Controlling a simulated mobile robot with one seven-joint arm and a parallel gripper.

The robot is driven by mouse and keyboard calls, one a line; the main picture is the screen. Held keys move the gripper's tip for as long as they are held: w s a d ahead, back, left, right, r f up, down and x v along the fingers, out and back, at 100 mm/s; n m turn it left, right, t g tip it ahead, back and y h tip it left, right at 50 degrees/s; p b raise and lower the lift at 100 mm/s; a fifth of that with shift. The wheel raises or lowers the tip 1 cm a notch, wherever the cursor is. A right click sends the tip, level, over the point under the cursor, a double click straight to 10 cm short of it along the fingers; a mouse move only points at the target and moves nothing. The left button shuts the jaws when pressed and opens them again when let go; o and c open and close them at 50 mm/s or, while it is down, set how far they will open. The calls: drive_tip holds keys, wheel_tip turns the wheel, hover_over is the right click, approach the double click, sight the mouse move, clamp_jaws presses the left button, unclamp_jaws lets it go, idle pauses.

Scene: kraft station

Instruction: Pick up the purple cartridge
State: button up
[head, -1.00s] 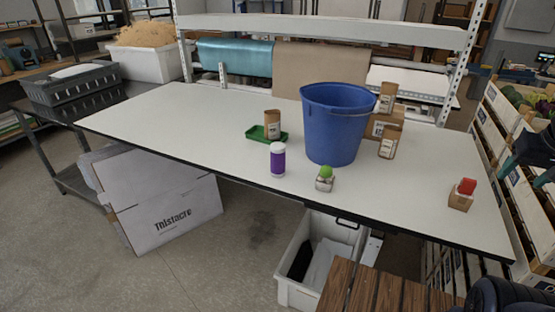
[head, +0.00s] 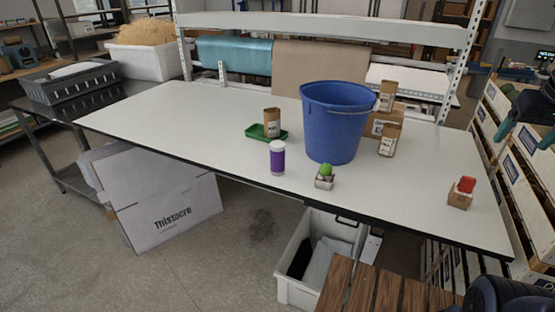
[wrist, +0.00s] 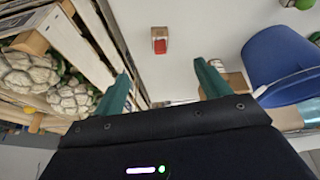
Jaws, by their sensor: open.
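The purple cartridge (head: 277,158) is a purple cylinder with a white top and a pale bottom edge. It stands upright near the front edge of the white table, just in front of the green tray (head: 281,137) and left of the blue bucket (head: 334,125). My gripper (head: 525,138) is at the far right edge of the head view, well away from the cartridge. Its two green fingers are apart and empty, and they also show in the wrist view (wrist: 161,70). The cartridge is not visible in the wrist view.
A small box with a red top (head: 460,197) stands at the table's right. Brown packages (head: 389,140) stand beside the bucket. Crates (head: 510,140) line the right side. The table's left half (head: 170,125) is clear.

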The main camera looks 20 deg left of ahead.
drive_tip(key=w+a+r+n+g, duration=0.1)
drive_tip(key=w+a+r+n, duration=0.1)
drive_tip(key=w+a, duration=0.45)
drive_tip(key=w+a+r+n, duration=0.2)
drive_tip(key=w+a+n, duration=0.1)
drive_tip(key=a, duration=0.7)
drive_tip(key=w+a+r+n+g, duration=0.15)
drive_tip(key=w+a, duration=0.25)
drive_tip(key=a, duration=0.5)
drive_tip(key=n+g, duration=0.2)
drive_tip(key=n, duration=0.7)
hover_over(278, 156)
drive_tip(key=w+a, duration=0.1)
drive_tip(key=w, duration=0.2)
wheel_tip(278, 156, down, 8)
drive_tip(key=shift+m, duration=0.25)
drive_tip(key=f, duration=1.3)
drive_tip(key=shift+s+a+f, duration=0.2)
drive_tip(key=shift+s+f, duration=0.05)
drive_tip(key=shift+f, duration=0.1)
drive_tip(key=shift+d+f, duration=0.15)
drive_tip(key=shift+f, duration=5.3)
drive_tip(key=c, duration=1.2)
